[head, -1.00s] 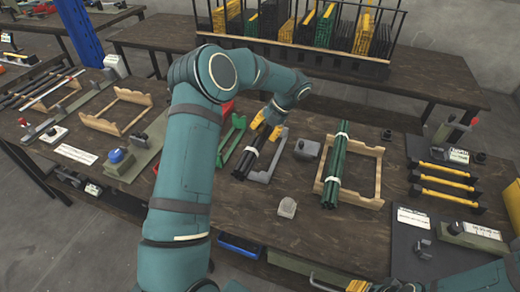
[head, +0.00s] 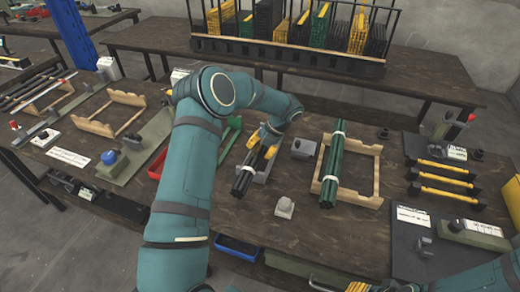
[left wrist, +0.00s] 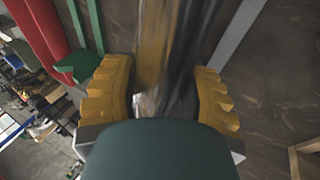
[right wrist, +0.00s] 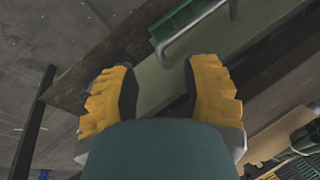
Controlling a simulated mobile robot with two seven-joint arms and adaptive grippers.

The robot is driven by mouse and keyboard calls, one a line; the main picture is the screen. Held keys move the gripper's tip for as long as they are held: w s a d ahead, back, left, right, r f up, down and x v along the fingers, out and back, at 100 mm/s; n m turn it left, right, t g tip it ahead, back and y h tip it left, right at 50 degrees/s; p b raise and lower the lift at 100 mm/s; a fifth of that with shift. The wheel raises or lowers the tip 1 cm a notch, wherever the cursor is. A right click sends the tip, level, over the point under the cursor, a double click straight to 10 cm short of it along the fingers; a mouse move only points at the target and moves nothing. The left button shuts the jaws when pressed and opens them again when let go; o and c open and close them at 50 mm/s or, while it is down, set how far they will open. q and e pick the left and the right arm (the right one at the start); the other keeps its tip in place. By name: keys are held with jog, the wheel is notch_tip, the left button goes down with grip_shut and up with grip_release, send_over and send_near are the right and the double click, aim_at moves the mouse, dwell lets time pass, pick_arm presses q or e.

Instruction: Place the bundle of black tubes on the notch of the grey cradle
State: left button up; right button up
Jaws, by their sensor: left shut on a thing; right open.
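The bundle of black tubes (head: 243,181), with a pale band around it, is held in my left gripper (head: 264,141). In the left wrist view the dark, blurred tubes (left wrist: 182,65) run between the two yellow fingers (left wrist: 160,90). The grey cradle (head: 262,174) is under and to the right of the bundle in the head view, partly hidden by it and my gripper. I cannot tell whether the tubes touch the notch.
A green cradle (head: 228,140) stands left of the grey one, with a red tray (head: 157,165) further left. A small grey block (head: 302,148) and a wooden rack (head: 361,190) with a banded bundle of green tubes (head: 332,168) are to the right. Table in front is mostly clear.

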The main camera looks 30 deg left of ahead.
pick_arm(q)
jog(key=o, duration=1.2)
jog(key=shift+f, duration=0.1)
jog(key=shift+o, duration=0.2)
jog(key=p+v, duration=0.2)
jog(key=v, duration=1)
jog(key=shift+p, duration=0.3)
